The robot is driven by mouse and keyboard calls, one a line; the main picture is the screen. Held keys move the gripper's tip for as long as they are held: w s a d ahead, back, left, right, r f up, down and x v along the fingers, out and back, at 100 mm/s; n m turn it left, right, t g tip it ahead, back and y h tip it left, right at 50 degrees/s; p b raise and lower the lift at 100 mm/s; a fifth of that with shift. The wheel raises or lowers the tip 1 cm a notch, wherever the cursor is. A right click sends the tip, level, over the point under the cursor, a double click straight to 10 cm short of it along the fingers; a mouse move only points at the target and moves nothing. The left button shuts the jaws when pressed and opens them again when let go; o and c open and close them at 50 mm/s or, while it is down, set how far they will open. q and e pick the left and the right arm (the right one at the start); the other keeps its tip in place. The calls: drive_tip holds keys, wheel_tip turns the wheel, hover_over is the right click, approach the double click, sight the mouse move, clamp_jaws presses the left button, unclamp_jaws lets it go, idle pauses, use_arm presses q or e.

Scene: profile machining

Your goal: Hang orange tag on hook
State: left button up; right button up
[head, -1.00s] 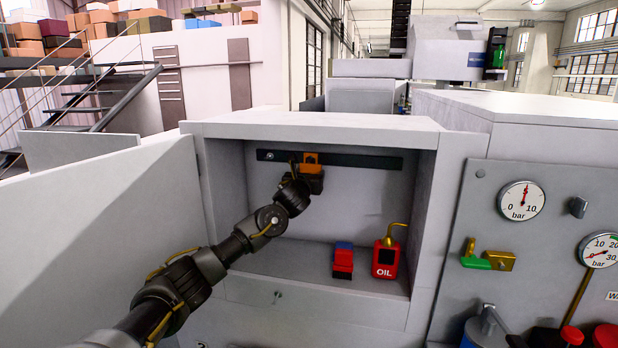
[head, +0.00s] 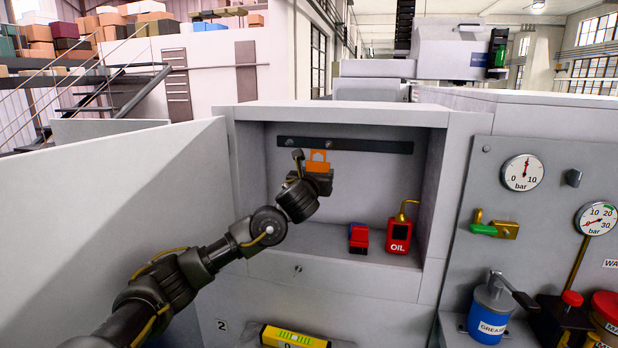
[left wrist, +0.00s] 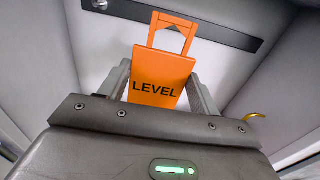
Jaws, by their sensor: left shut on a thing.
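The orange tag (head: 318,163) is upright in my left gripper (head: 317,176), inside the open cabinet. In the left wrist view the tag (left wrist: 162,75) reads LEVEL, has an open loop at its top, and sits between the two fingers. The dark hook rail (head: 370,147) runs along the cabinet's back wall. A small hook (head: 290,142) shows near its left end, and another hook (head: 327,145) shows just above the tag. The rail also shows behind the tag in the left wrist view (left wrist: 225,40). The tag appears apart from the hooks. My right gripper is not in view.
A red oil can (head: 398,236) and a red and blue block (head: 359,238) stand on the cabinet floor. The open door (head: 140,210) is at left. A gauge panel (head: 550,200) stands at right. A yellow level (head: 293,336) lies below.

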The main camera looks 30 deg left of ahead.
sight(317, 167)
use_arm(q)
drive_tip(key=shift+s+d, duration=0.1)
drive_tip(key=shift+s, duration=0.2)
drive_tip(key=shift+r, duration=0.1)
drive_tip(key=shift+r, duration=0.5)
idle(0.3)
drive_tip(key=shift+s+d+f, duration=0.1)
drive_tip(key=shift+s+d, duration=0.05)
drive_tip(key=shift+s, duration=0.55)
drive_tip(key=shift+b+v, duration=0.45)
drive_tip(key=shift+v, duration=0.6)
drive_tip(key=shift+s, duration=0.1)
